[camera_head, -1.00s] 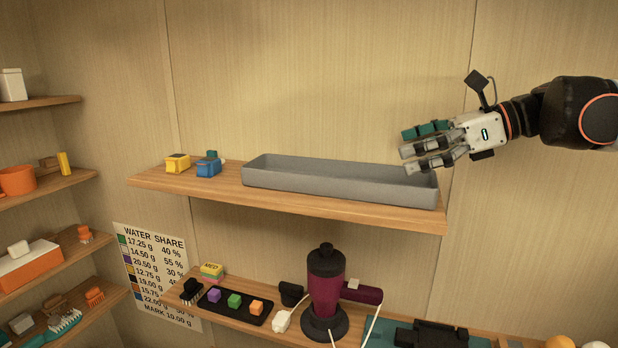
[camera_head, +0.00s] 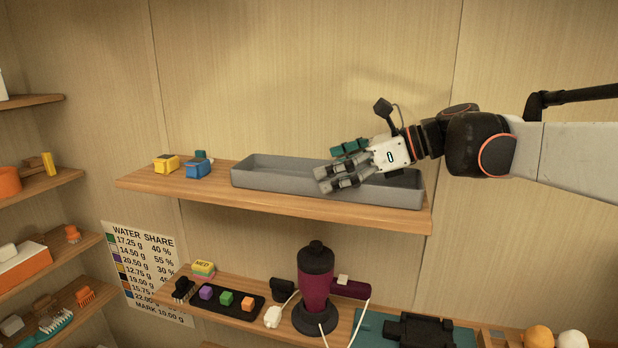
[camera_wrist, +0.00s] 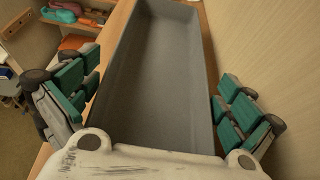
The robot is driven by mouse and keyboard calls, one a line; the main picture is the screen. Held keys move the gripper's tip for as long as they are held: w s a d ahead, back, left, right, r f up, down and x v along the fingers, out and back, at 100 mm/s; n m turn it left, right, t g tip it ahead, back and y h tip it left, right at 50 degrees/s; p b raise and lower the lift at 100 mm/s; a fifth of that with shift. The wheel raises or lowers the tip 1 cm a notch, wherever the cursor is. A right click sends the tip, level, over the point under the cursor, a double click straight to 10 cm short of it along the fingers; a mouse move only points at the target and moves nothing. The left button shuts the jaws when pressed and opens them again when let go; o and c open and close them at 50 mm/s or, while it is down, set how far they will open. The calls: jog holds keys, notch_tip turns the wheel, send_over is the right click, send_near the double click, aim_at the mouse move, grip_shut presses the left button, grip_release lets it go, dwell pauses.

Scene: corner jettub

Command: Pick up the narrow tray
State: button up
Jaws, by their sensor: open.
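The narrow tray (camera_head: 270,178) is a long grey, empty, open-topped tray lying flat on the upper wooden shelf. My gripper (camera_head: 326,170) is over the right half of the tray in the head view and hides part of its long walls. In the wrist view the tray (camera_wrist: 155,70) runs lengthwise away from me. The open fingers of my gripper (camera_wrist: 155,100) stand apart, one on each side of the tray. I cannot tell whether they touch its walls.
A yellow block (camera_head: 166,164) and a blue block (camera_head: 197,168) sit left of the tray on the upper shelf (camera_head: 300,206). The wall is close behind. Below, a lower shelf holds a purple blender (camera_head: 316,285) and a black tray of coloured cubes (camera_head: 245,308).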

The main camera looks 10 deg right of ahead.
jog(key=shift+w+a+f, duration=0.3)
jog(key=shift+a, duration=0.25)
jog(key=shift+s+d, duration=0.1)
jog(key=shift+c, duration=0.6)
jog(key=c, duration=0.8)
jog(key=shift+c, duration=0.2)
jog(key=shift+r, duration=0.1)
